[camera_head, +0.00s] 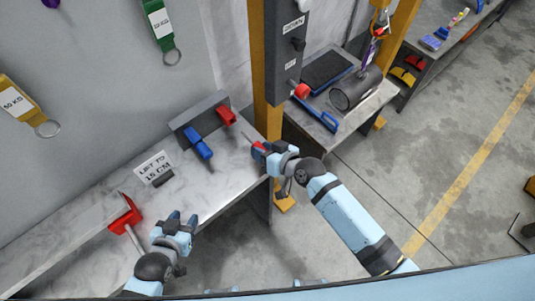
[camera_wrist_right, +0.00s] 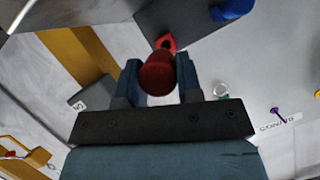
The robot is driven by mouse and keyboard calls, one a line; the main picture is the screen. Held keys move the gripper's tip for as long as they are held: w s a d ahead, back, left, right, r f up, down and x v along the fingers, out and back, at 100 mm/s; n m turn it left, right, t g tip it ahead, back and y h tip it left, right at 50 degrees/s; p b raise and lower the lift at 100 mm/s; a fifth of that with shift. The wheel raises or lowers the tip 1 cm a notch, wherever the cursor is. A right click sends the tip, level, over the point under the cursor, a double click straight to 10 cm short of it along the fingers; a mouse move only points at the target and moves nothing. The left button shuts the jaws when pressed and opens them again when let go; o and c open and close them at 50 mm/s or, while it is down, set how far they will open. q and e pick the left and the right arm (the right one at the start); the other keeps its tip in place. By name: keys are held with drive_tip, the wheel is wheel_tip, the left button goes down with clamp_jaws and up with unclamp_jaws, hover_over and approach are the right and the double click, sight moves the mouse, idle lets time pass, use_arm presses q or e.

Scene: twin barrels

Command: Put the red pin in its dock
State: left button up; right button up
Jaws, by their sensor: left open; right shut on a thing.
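The red pin (camera_wrist_right: 157,75) is between the fingers of my right gripper (camera_wrist_right: 160,82), its rounded red end facing the wrist camera. In the head view my right gripper (camera_head: 262,150) is shut on it at the table's right end, and a thin shaft points up and left. The red dock (camera_head: 226,116) is on a dark grey panel (camera_head: 190,112), beyond the pin and apart from it. In the right wrist view the red dock (camera_wrist_right: 167,41) shows a dark opening just beyond the pin. My left gripper (camera_head: 177,226) is open and empty near the table's front edge.
A blue piece (camera_head: 198,143) is on the panel left of the red dock. A red-headed tool with a pale shaft (camera_head: 125,215) is at the left. A yellow post (camera_head: 262,70) stands close behind my right gripper. The marble tabletop (camera_head: 95,200) has clear room.

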sight(260, 145)
use_arm(q)
drive_tip(key=shift+w+a+f, duration=0.1)
drive_tip(key=shift+w+f, duration=0.05)
drive_tip(key=shift+w, duration=0.05)
use_arm(e)
drive_tip(key=shift+w+a, duration=0.9)
drive_tip(key=shift+w, duration=0.3)
drive_tip(key=shift+w+a, duration=0.15)
drive_tip(key=shift+w, duration=0.1)
use_arm(q)
drive_tip(key=shift+s, duration=0.15)
drive_tip(key=shift+r, duration=0.3)
idle(0.3)
drive_tip(key=shift+f+b, duration=0.8)
drive_tip(key=shift+f, duration=0.15)
use_arm(e)
drive_tip(key=shift+w+a, duration=0.65)
drive_tip(key=shift+w, duration=0.25)
drive_tip(key=shift+w+a, duration=0.7)
drive_tip(key=shift+w, duration=0.2)
drive_tip(key=shift+w+a, duration=0.65)
drive_tip(key=shift+w, duration=0.25)
drive_tip(key=o, duration=1.2)
drive_tip(key=shift+c, duration=0.2)
